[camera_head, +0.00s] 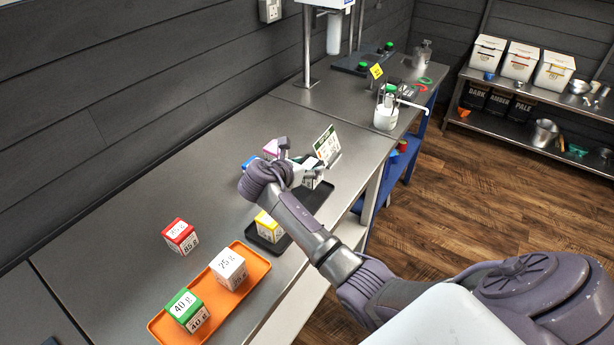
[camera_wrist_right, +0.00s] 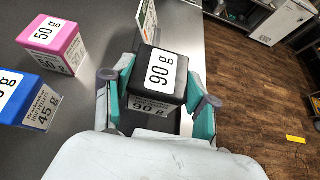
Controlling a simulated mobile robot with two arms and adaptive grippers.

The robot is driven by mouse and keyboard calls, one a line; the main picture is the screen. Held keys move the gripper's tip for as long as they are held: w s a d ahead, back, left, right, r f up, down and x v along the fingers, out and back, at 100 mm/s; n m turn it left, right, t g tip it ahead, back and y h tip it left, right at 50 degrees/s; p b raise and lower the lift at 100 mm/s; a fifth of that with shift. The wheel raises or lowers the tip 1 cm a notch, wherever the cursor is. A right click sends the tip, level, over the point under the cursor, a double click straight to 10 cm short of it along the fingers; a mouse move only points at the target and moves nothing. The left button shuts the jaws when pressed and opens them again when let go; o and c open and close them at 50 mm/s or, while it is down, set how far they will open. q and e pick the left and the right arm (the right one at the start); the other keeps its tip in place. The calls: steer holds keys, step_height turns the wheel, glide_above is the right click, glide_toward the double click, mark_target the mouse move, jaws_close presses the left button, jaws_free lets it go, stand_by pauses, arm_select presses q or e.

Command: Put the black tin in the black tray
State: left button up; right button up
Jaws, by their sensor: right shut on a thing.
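The black tin (camera_wrist_right: 160,71), labelled 90 g, is between the two fingers of my right gripper (camera_wrist_right: 158,88) in the right wrist view. In the head view my right gripper (camera_head: 300,161) is shut on it over the far end of the black tray, and the arm hides much of the tin. The black tray (camera_head: 345,192) lies along the front of the steel bench. A yellow tin (camera_head: 267,226) sits in its near end. I cannot tell whether the black tin touches the tray floor. My left gripper is not in view.
An orange tray (camera_head: 211,287) holds a green 40 g tin (camera_head: 186,309) and a white 25 g tin (camera_head: 229,268). A red tin (camera_head: 180,237) stands behind it. Pink (camera_wrist_right: 55,45) and blue (camera_wrist_right: 28,100) tins stand left of my gripper. A sign card (camera_head: 327,145) stands beyond it.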

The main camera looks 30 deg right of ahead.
step_height(320, 180, down, 3)
steer(key=shift+f, duration=0.3)
steer(key=o, duration=1.2)
steer(key=shift+f, duration=0.1)
steer(key=shift+o, duration=0.2)
steer(key=v, duration=1.2)
steer(key=shift+b, duration=0.35)
